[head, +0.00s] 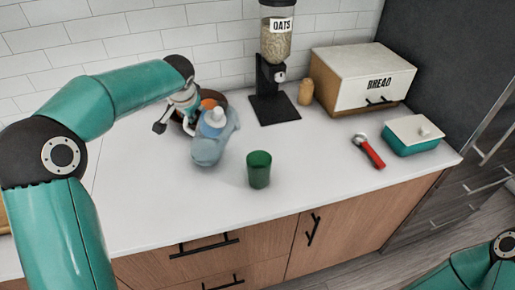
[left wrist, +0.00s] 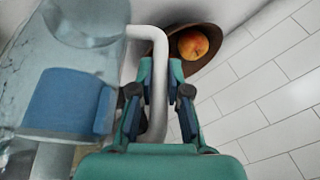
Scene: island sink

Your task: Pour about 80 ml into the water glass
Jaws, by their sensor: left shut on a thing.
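My left gripper (head: 187,108) is shut on the handle, and the left wrist view shows the fingers (left wrist: 160,85) around the white handle beside the jug body (left wrist: 70,90). A dark green glass (head: 259,170) stands upright on the counter, right of the jug and apart from it. Its contents cannot be made out. My right gripper is out of view.
A brown bowl with orange fruit (head: 209,103) is close behind the jug. An oats dispenser (head: 274,70), a small tan jar (head: 306,93) and a bread box (head: 361,80) stand behind. A red-handled tool (head: 369,152) and teal dish (head: 413,137) lie right. Counter around the glass is clear.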

